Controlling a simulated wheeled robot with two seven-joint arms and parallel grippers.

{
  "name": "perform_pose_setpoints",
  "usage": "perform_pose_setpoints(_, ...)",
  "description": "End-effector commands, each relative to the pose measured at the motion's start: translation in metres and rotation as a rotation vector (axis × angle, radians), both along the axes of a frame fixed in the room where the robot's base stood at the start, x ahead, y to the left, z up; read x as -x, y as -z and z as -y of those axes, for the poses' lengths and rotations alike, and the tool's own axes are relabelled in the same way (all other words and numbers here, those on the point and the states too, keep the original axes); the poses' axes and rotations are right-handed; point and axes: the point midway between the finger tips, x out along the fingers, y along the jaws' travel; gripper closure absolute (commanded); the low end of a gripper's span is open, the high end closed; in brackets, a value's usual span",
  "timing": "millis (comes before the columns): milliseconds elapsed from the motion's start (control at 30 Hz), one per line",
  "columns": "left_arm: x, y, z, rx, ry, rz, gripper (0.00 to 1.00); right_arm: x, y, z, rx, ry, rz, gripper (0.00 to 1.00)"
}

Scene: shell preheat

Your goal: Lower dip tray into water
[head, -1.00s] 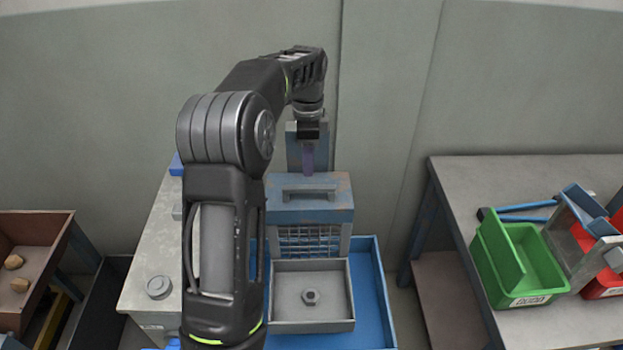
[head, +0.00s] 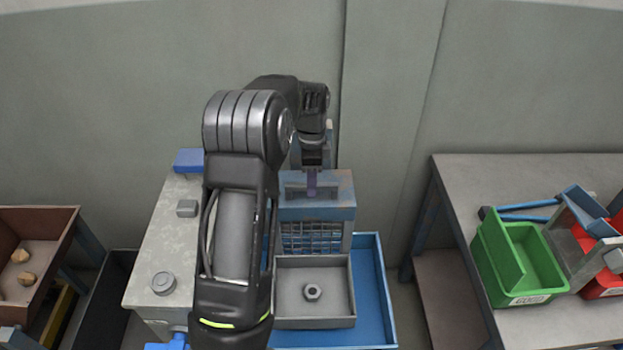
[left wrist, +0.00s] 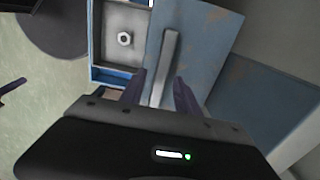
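A blue, worn box (head: 343,212) with a wire-mesh front (head: 310,238) has a bar handle (left wrist: 168,62) on top. A grey square tray (head: 343,321) with a hex nut (head: 312,292) in it sits in front of the box. Both are at the blue basin (head: 372,300); I see no clear water surface. My left gripper (head: 312,190) is over the box top at the handle. In the left wrist view its dark fingers (left wrist: 160,80) are apart, one on each side of the handle. Whether they reach down past it I cannot tell. My right gripper does not show clearly.
A grey cabinet (head: 165,240) with a knob stands left of the basin. A brown bin (head: 45,255) is at far left. On the right, a table (head: 460,185) holds a green bin (head: 515,260) and a red bin (head: 598,280). A wall is close behind.

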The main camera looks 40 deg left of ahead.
Motion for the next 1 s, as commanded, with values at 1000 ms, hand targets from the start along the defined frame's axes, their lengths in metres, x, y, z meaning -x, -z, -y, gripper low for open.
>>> perform_pose_setpoints(1000,-0.0001,-0.0007,0.0000,0.000,0.000,0.000,1.00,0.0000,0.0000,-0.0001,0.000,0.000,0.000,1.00)
